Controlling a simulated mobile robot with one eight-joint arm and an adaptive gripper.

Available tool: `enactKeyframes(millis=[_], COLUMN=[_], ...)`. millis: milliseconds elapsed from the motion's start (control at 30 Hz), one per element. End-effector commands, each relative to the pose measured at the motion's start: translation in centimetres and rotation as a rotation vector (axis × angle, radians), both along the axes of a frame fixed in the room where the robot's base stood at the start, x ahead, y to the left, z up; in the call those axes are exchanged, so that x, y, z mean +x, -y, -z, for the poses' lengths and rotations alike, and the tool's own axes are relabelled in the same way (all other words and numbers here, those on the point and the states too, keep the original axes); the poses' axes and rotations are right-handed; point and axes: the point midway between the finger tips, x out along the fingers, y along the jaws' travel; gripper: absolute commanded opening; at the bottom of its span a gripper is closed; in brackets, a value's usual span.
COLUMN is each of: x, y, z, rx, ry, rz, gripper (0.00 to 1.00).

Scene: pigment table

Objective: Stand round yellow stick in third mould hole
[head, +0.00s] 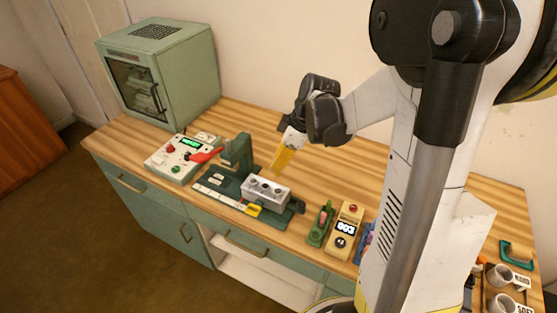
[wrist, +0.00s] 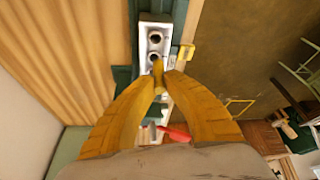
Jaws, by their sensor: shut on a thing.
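My gripper (wrist: 160,84) has yellow fingers and is shut on the round yellow stick (wrist: 158,70), whose end shows between the fingertips in the wrist view. The grey mould block (head: 266,192) sits on a dark green fixture; its top has a row of round dark holes. In the wrist view the mould (wrist: 142,44) shows two open holes, and the stick's end overlaps the block below them. In the head view my gripper (head: 277,165) is just behind and above the mould. Stick and yellow fingers blend there. I cannot tell whether the stick touches the mould.
A green press-like stand (head: 236,153) is left of the mould, beside a control box (head: 184,157) and a red handle (head: 204,156). A white scale with a yellow slider (head: 253,210) runs in front. A green device (head: 320,223) and a yellow meter (head: 346,229) stand to the right.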

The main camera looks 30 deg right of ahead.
Motion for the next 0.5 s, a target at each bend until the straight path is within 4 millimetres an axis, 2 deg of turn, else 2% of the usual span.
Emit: enactKeyframes(millis=[500], x=[0.0], y=[0.0], z=[4.1], rx=[0.0], ry=[0.0], rz=[0.002], gripper=[0.0])
